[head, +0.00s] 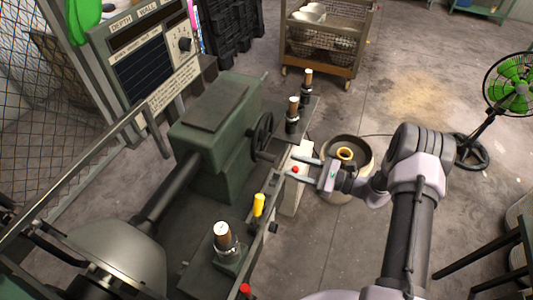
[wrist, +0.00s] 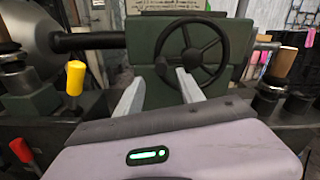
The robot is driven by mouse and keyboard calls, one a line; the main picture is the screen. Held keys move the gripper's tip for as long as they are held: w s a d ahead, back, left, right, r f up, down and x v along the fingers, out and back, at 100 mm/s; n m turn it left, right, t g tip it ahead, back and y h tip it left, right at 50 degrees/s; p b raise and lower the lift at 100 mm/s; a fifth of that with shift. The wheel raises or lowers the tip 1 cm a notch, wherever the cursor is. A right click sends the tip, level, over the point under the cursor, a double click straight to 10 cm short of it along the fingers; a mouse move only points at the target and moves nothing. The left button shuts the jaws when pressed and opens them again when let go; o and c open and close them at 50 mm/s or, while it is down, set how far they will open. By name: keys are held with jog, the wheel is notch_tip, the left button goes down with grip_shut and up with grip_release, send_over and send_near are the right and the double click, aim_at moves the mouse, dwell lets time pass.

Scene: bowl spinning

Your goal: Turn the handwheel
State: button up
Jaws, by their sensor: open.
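The handwheel (head: 263,134) is a dark spoked wheel on the side of the green machine housing (head: 207,150). In the wrist view the handwheel (wrist: 191,53) faces me, just above centre and a little right. My gripper (head: 292,167) is open and empty, to the right of and below the wheel in the head view, apart from it. In the wrist view my gripper (wrist: 160,73) points at the housing. Its right finger overlaps the wheel's lower left part and hides some of it. The left finger lies left of the wheel.
A yellow-knobbed lever (head: 258,206) and a red-knobbed lever (wrist: 21,150) stand left of my gripper in the wrist view. Brown-handled levers (head: 293,115) stand near the wheel. A bucket (head: 365,158) sits behind my gripper. A green fan (head: 510,92) stands right.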

aim_at(256, 154)
jog(key=b+x, duration=0.1)
jog(key=x, duration=0.9)
jog(key=shift+w+a+f, duration=0.1)
jog(key=shift+w+a, duration=0.1)
grip_shut()
dwell(0.9)
